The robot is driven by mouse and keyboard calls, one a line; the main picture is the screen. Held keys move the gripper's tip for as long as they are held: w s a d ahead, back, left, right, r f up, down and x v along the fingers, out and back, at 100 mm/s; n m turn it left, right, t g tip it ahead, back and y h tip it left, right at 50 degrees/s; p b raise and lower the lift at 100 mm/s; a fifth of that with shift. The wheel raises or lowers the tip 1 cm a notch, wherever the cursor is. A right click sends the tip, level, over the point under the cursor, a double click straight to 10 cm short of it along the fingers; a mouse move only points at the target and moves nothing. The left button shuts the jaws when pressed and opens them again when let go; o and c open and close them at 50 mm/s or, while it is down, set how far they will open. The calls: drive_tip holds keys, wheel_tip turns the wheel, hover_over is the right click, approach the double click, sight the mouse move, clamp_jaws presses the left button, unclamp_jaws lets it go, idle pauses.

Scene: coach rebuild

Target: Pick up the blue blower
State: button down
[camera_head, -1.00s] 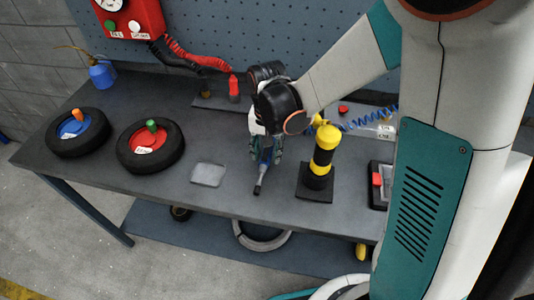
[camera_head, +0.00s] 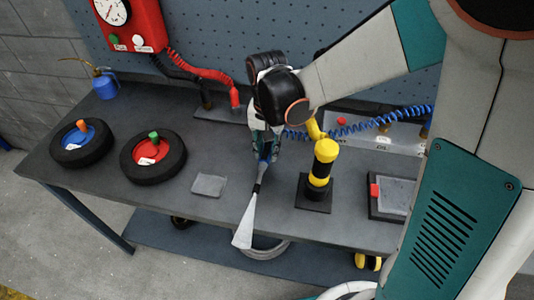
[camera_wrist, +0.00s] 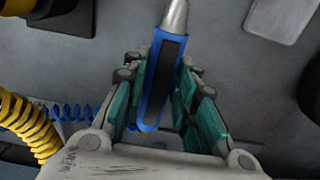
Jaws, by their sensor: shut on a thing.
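My gripper (camera_head: 267,152) is above the bench, left of the yellow and black post. In the wrist view my gripper (camera_wrist: 158,105) has its teal finger pads closed around the blue blower (camera_wrist: 163,75). The blower has a dark grip strip and a silver nozzle pointing away from the palm. In the head view the blower (camera_head: 264,168) points down, mostly hidden by the fingers. A pale, widening cone (camera_head: 246,222) runs from its tip past the bench's front edge. A blue coiled hose (camera_head: 370,124) lies to the right.
The yellow and black post (camera_head: 320,175) stands close on the right. A grey square pad (camera_head: 208,185) and two tyres, with a red hub (camera_head: 150,152) and a blue hub (camera_head: 77,136), are to the left. A framed tray (camera_head: 390,197) lies further right.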

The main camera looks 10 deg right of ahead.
sight(267, 148)
wheel_tip(267, 148, up, 14)
drive_tip(key=p, duration=0.3)
drive_tip(key=shift+f+p, duration=0.15)
drive_tip(key=shift+p, duration=0.2)
